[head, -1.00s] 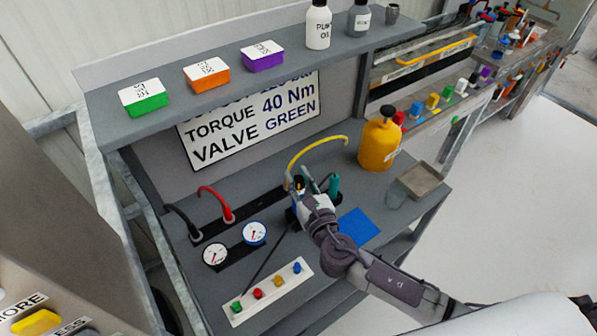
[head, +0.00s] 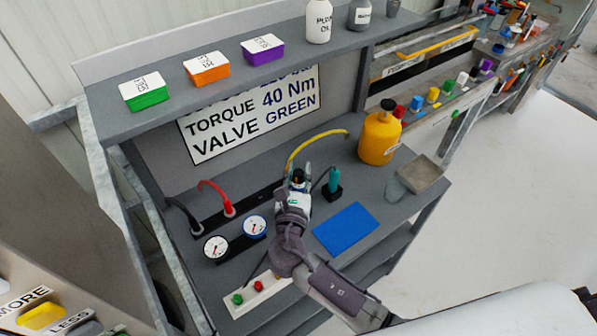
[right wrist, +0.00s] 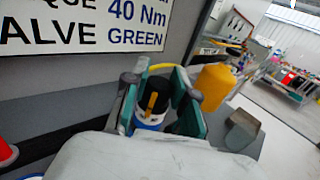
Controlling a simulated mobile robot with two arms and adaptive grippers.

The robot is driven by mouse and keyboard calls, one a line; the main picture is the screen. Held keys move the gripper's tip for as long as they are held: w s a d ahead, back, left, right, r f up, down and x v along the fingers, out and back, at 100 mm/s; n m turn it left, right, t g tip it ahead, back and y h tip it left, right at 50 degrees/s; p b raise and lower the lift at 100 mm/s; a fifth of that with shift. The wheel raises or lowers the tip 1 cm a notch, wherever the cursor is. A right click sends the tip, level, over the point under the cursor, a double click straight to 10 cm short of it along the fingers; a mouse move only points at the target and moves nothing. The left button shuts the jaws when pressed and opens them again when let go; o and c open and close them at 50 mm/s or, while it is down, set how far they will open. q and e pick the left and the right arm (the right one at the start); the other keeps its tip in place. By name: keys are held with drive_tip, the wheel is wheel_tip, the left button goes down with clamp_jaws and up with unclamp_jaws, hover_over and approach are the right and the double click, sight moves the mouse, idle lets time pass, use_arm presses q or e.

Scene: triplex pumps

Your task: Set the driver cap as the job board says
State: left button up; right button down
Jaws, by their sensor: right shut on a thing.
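The job board (head: 250,118) on the back panel reads "TORQUE 40 Nm" and "VALVE GREEN"; its top line is partly hidden by the shelf. My right gripper (head: 299,184) is shut on a black cap (head: 297,176) on the bench. In the right wrist view the cap (right wrist: 153,102) is upright between the teal-padded fingers, with a yellow mark and a white and blue band below. I cannot read any scale on it. A teal-handled tool (head: 334,180) stands in a black base just right of the gripper. My left gripper is not in view.
Two gauges (head: 255,226), a red hose (head: 215,192) and a white button strip (head: 255,300) are left of the arm, which covers part of the strip. A blue mat (head: 345,229), a yellow bottle (head: 378,138) and a grey tray (head: 420,174) are right.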

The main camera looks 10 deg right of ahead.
drive_tip(key=shift+m+g+h, duration=0.6)
drive_tip(key=shift+m+h, duration=0.4)
drive_tip(key=shift+h, duration=0.5)
idle(0.3)
drive_tip(key=c, duration=0.9)
unclamp_jaws()
drive_tip(key=v, duration=1.2)
